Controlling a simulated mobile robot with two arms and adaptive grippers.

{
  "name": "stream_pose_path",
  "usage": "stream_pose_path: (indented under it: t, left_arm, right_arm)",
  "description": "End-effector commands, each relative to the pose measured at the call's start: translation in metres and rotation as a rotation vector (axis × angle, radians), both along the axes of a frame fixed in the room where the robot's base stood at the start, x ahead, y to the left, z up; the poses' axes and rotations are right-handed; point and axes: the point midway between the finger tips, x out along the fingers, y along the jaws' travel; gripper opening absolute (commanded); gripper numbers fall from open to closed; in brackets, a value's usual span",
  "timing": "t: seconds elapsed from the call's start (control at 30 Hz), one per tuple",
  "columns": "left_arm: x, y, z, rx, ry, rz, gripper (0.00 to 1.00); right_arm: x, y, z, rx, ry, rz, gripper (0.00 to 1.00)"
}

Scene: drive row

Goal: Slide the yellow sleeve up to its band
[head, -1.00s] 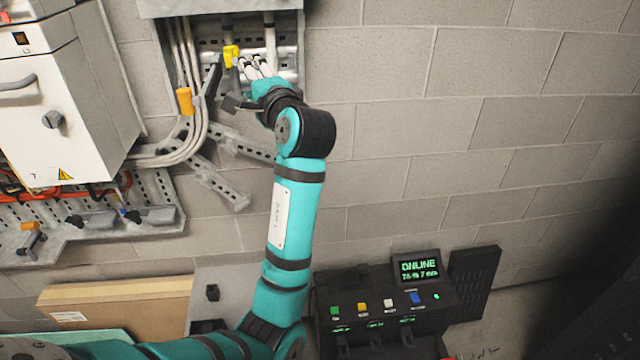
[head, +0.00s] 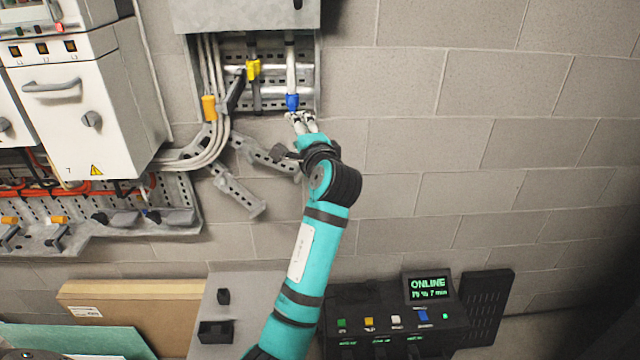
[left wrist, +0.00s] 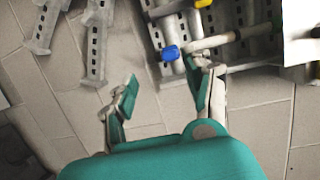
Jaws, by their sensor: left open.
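The yellow sleeve (head: 253,70) sits on a dark upright cable in the open cabinet; it also shows at the top edge of the left wrist view (left wrist: 202,3). I cannot make out its band. My left gripper (head: 302,120) is open, below and to the right of the yellow sleeve and apart from it. In the left wrist view the fingers (left wrist: 160,76) are spread with nothing between them. A blue sleeve (head: 292,102) on a white cable is just above the fingertips and shows near one finger in the left wrist view (left wrist: 171,52). My right gripper is not in view.
An orange sleeve (head: 209,107) is on the white cables at left. A dark lever (head: 235,92) stands beside the yellow sleeve. The cabinet's grey cover (head: 245,15) is above. White drive boxes (head: 95,90) stand at left; the block wall (head: 450,130) at right is clear.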

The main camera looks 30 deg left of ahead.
Motion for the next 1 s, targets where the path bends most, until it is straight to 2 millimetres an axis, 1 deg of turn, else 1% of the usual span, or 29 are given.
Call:
stream_pose_path:
  t: [0.03,0.2,0.4,0.6,0.7,0.8,1.0]
  left_arm:
    - [0.004,-0.002,-0.012,-0.004,0.009,-0.012,0.52]
    - [0.014,-0.01,-0.044,-0.025,0.032,-0.051,0.52]
    - [0.023,-0.019,-0.081,-0.053,0.059,-0.092,0.52]
    - [0.03,-0.027,-0.113,-0.08,0.08,-0.125,0.52]
    - [0.031,-0.029,-0.123,-0.09,0.087,-0.136,0.52]
    - [0.033,-0.031,-0.129,-0.096,0.091,-0.143,0.52]
    - [0.033,-0.032,-0.132,-0.1,0.093,-0.146,0.52]
  right_arm:
    - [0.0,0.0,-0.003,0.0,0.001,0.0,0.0]
    - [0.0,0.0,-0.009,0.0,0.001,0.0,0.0]
    - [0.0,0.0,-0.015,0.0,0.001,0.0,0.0]
    - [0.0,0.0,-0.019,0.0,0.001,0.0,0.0]
    - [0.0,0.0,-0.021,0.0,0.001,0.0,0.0]
    - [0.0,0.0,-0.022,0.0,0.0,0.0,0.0]
    - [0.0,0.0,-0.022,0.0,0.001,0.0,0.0]
